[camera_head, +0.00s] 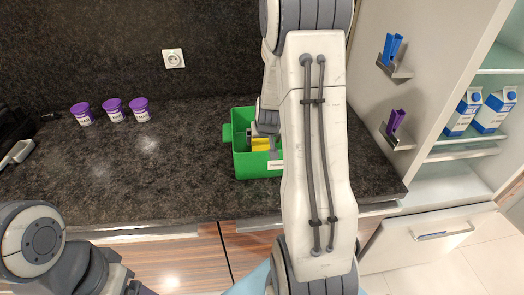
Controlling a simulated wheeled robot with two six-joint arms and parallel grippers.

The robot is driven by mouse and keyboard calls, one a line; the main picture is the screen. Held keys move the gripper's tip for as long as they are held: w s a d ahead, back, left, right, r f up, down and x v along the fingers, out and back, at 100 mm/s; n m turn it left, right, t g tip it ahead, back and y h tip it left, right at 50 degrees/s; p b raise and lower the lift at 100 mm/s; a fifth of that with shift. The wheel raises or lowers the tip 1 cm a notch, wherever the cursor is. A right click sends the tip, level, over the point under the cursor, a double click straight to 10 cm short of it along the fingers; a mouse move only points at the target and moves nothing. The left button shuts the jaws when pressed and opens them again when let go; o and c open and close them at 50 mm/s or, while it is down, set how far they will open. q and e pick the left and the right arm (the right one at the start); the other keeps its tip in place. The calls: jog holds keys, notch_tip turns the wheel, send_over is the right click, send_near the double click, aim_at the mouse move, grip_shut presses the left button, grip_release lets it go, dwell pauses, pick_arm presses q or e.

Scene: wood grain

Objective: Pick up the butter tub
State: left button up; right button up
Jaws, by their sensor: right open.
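A yellow item (261,144), which looks like the butter tub, is inside a green crate (242,170) on the dark counter. My right arm reaches over the counter, and its gripper (264,131) points down into the crate, right at the yellow item. The right gripper is open. Its fingers and arm cover part of the item and the right side of the crate, so I cannot tell whether they touch the item. Only links of my left arm show at the bottom left; its gripper is out of view.
Three purple-lidded cups (113,110) stand at the counter's back left. A dark appliance (14,140) is at the left edge. On the right, an open fridge holds blue-and-white cartons (494,109). Blue (391,48) and purple (396,121) items sit in wall holders. The counter's left middle is clear.

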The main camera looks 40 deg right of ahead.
aim_at(262, 142)
jog(key=shift+p+x, duration=0.55)
jog(key=shift+x, duration=2.3)
jog(key=shift+w+d+r, duration=0.1)
jog(key=shift+w+r, duration=0.1)
jog(key=c, duration=1.3)
